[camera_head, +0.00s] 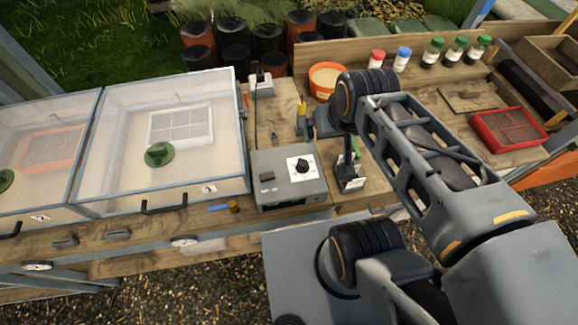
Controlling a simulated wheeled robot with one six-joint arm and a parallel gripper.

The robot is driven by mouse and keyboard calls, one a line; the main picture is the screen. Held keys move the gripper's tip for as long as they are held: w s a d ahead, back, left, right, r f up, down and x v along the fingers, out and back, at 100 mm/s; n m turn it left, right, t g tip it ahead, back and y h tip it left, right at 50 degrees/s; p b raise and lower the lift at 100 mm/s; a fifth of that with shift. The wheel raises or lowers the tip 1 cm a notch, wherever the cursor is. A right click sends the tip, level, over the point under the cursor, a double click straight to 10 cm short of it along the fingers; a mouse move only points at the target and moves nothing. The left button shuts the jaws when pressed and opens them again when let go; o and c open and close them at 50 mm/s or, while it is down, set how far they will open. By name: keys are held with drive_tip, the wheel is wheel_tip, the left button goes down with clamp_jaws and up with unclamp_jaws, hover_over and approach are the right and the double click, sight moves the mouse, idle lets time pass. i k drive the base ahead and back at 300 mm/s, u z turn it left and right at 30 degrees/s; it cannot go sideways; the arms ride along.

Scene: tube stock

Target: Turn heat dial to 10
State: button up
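The heat dial (302,166) is a black round knob on a white square plate. It sits on the top right of a grey control box (270,203) on the wooden bench. The scale marks and the dial's setting are too small to read. My arm reaches in from the lower right, over the bench.
Clear-lidded propagators (172,75) stand to the left of the box. Several capped tubes (433,52) and a red tray (485,118) lie to the right.

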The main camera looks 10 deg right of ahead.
sight(302, 166)
drive_tip(key=z, duration=0.05)
drive_tip(key=k, duration=1)
drive_tip(key=z, duration=0.95)
drive_tip(key=i, duration=0.75)
drive_tip(key=u, duration=2.45)
